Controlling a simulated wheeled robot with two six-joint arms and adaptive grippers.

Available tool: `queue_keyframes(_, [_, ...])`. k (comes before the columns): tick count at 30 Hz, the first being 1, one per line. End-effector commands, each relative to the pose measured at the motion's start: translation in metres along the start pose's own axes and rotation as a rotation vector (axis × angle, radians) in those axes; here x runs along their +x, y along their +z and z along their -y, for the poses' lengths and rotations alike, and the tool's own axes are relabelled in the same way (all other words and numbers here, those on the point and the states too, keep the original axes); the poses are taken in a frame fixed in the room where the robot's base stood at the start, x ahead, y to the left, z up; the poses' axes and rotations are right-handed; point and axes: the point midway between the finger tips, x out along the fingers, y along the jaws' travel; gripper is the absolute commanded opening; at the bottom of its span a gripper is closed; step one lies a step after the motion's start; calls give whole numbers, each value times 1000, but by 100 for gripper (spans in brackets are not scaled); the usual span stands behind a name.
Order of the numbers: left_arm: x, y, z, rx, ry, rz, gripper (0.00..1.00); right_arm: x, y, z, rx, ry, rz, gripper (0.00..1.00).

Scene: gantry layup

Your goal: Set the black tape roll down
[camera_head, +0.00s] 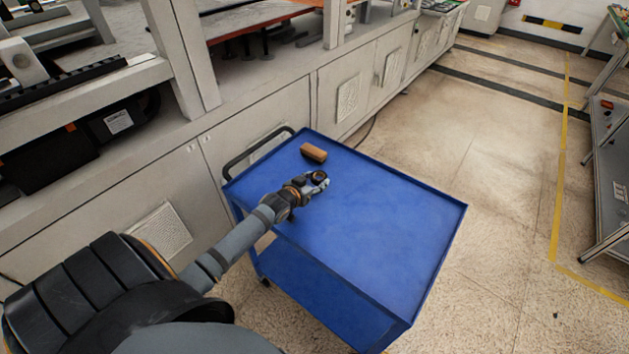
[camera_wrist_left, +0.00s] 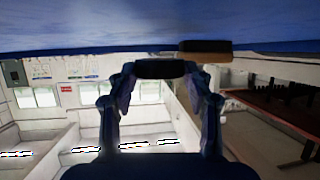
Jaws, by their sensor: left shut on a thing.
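The black tape roll (camera_head: 319,176) is between the fingertips of my left gripper (camera_head: 317,182), over the far left part of the blue cart top (camera_head: 385,215). In the left wrist view, which looks upside down, the roll (camera_wrist_left: 160,69) shows as a dark flat band spanning the two fingers (camera_wrist_left: 160,78). The gripper is shut on it. A strip of background shows between the roll and the blue surface, so the roll appears to be held above the cart top. My right gripper is not in view.
A black handle (camera_head: 255,150) is at the cart's left end. The cart's middle and right are clear. White cabinets (camera_head: 260,105) stand behind.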

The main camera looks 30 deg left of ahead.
Motion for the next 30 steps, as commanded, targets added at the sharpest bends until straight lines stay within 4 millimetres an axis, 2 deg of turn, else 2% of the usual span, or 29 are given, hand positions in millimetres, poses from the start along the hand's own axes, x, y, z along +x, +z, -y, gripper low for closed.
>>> queue_keyframes(8, [3, 13, 0, -7, -2, 11, 15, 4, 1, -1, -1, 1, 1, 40])
queue_keyframes(9, [3, 14, 0, -8, -2, 13, 52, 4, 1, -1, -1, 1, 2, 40])
queue_keyframes(14, [2, 18, 0, -11, -2, 18, 74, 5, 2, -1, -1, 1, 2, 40])
queue_keyframes(22, [3, 18, 0, -15, -2, 20, 74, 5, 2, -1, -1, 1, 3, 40])
queue_keyframes(26, [-2, 8, 0, -15, -2, 20, 74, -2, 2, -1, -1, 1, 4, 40])
queue_keyframes(27, [-5, 2, 0, -15, -2, 20, 74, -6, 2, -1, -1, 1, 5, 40])
queue_keyframes(30, [-29, 4, 1, -5, -2, 21, 74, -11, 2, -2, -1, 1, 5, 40])
